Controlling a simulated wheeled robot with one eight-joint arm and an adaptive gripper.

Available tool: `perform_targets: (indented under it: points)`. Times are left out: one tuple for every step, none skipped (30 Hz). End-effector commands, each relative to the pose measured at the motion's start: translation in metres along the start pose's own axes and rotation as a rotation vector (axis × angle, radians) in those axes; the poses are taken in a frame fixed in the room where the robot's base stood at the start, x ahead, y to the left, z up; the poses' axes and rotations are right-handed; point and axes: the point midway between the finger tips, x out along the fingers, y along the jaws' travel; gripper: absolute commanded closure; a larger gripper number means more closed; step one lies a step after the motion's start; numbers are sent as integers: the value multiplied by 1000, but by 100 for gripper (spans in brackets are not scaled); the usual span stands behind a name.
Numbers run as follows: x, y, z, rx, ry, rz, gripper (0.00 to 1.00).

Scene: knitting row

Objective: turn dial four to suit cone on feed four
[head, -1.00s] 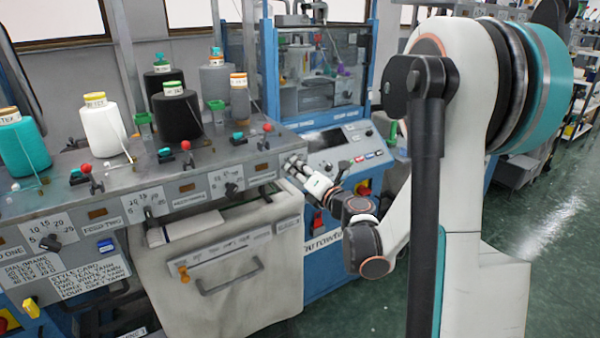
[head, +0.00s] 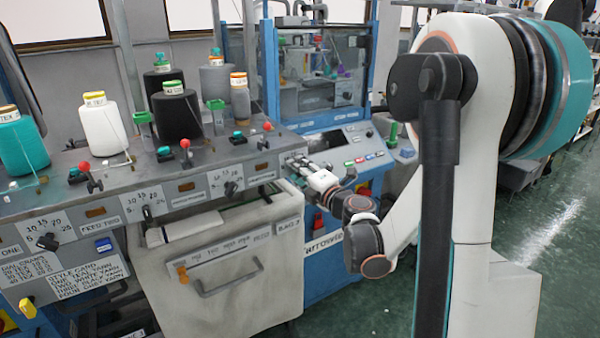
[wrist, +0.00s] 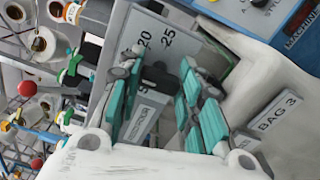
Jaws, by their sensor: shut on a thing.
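My gripper (head: 293,162) is at the right end of the machine's sloped front panel, in the place of dial four. In the wrist view, its teal-padded fingers (wrist: 160,78) are shut on the dark knob of dial four (wrist: 157,76), one on each side. The numbers 20 and 25 show on the plate (wrist: 152,42) beyond the knob. The knob's pointer is mostly hidden, so its setting cannot be read.
Dials one (head: 47,241), two (head: 148,213) and three (head: 231,188) lie along the panel to the left. A grams card (head: 30,267) and a style card (head: 90,278) hang at lower left. A pale bag (head: 215,270) hangs below the panel.

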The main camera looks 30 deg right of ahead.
Motion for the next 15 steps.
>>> perform_targets:
  points:
    - [0, 0, -1, 4, 3, 1, 91]
    - [0, 0, -1, 6, 3, 1, 91]
    - [0, 0, -1, 7, 3, 1, 91]
    - [0, 0, -1, 8, 3, 1, 91]
    - [0, 0, -1, 8, 3, 1, 91]
    - [0, 0, -1, 8, 3, 1, 91]
    - [0, 0, -1, 8, 3, 1, 91]
    - [0, 0, -1, 8, 3, 1, 91]
    - [0, 0, -1, 8, 3, 1, 91]
    - [0, 0, -1, 8, 3, 1, 91]
    - [0, 0, -1, 8, 3, 1, 91]
    - [0, 0, -1, 8, 3, 1, 91]
    - [0, 0, -1, 7, 3, 1, 60]
    - [0, 0, -1, 7, 3, 1, 54]
    - [0, 0, -1, 7, 3, 1, 46]
